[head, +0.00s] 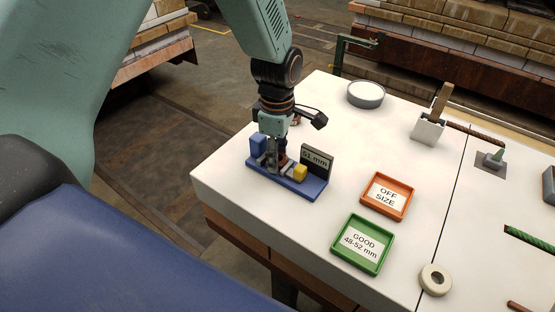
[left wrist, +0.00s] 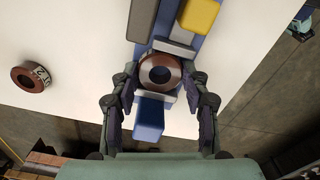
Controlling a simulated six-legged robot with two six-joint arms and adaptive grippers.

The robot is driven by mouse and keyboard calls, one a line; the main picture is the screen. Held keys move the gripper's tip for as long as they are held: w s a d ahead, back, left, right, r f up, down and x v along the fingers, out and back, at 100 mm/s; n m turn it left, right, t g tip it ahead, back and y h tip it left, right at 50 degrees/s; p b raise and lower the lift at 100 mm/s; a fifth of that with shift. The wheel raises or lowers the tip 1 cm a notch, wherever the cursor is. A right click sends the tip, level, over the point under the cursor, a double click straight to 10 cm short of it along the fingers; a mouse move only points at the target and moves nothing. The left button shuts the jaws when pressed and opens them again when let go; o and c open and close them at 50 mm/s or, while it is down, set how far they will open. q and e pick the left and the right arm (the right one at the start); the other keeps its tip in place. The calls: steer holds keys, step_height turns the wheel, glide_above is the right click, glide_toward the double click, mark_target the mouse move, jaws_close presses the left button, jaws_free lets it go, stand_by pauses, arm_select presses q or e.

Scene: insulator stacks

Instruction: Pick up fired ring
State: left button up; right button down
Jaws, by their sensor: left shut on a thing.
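A dark brown fired ring (left wrist: 143,72) lies flat in the blue measuring gauge (head: 314,190), between its grey jaws. My left gripper (head: 276,160) reaches down over the gauge. Its two fingers (left wrist: 161,82) stand on either side of the ring in the left wrist view and are shut on it. In the head view the fingers hide most of this ring. The gauge display (head: 317,159) reads 51 mm. A second brown ring (left wrist: 33,76), marked with a 2, lies apart on the white table. My right gripper is not in view.
A green tray (head: 338,256) labelled GOOD 48-52 mm and an orange tray (head: 368,203) labelled OFF SIZE stand empty to the right. A pale ring (head: 435,280), a round grey dish (head: 366,102) and a block with a wooden handle (head: 429,131) also stand on the table (head: 230,170).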

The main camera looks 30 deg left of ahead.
arm_select(q)
step_height(320, 180, up, 10)
steer(key=p, duration=0.2)
steer(key=shift+p, duration=0.35)
